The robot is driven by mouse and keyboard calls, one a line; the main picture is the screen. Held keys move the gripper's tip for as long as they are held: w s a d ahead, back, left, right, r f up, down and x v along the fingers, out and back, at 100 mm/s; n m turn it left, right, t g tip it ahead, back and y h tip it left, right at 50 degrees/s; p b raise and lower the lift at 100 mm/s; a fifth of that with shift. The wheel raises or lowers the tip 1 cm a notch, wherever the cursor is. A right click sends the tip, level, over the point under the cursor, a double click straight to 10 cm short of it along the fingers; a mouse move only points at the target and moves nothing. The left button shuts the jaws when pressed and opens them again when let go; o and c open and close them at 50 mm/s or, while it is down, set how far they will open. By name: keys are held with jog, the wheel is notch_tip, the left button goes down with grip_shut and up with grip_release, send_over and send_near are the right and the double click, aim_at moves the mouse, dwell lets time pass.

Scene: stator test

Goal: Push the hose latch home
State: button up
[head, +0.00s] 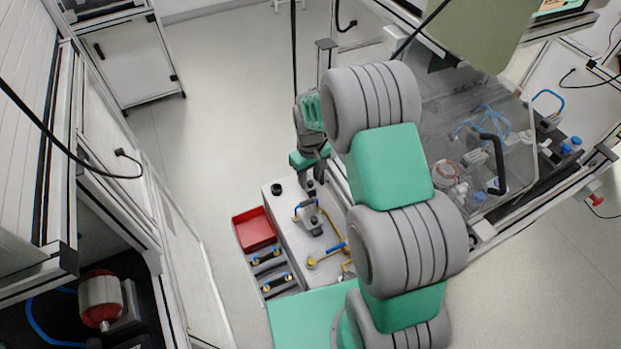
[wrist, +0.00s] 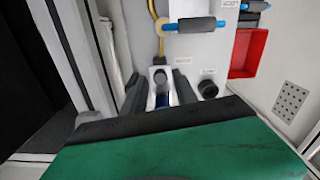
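In the wrist view, my gripper (wrist: 160,92) has its two dark fingers apart, with a small grey-white fitting (wrist: 159,73) and a blue part (wrist: 162,101) showing between them. A yellow hose (wrist: 157,38) runs to this fitting. I cannot tell which piece is the latch, or whether the fingers touch anything; the green gripper body hides the near side. In the head view, my gripper (head: 311,180) points down at the far end of the white bench panel (head: 287,222), and its fingers cover most of the fitting.
A black knob (wrist: 207,89) stands just right of the fingers. A grey cylinder with blue ends (wrist: 196,25) lies beyond the fitting. A red bin (head: 255,229) sits at the panel's left side. A blue-handled part (head: 336,248) is nearer. Floor left of the bench is clear.

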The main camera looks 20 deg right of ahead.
aim_at(310, 182)
jog(key=shift+o, duration=0.5)
jog(key=shift+r, duration=0.1)
notch_tip(310, 182, up, 8)
jog(key=shift+f+b, duration=0.2)
jog(key=shift+b, duration=0.45)
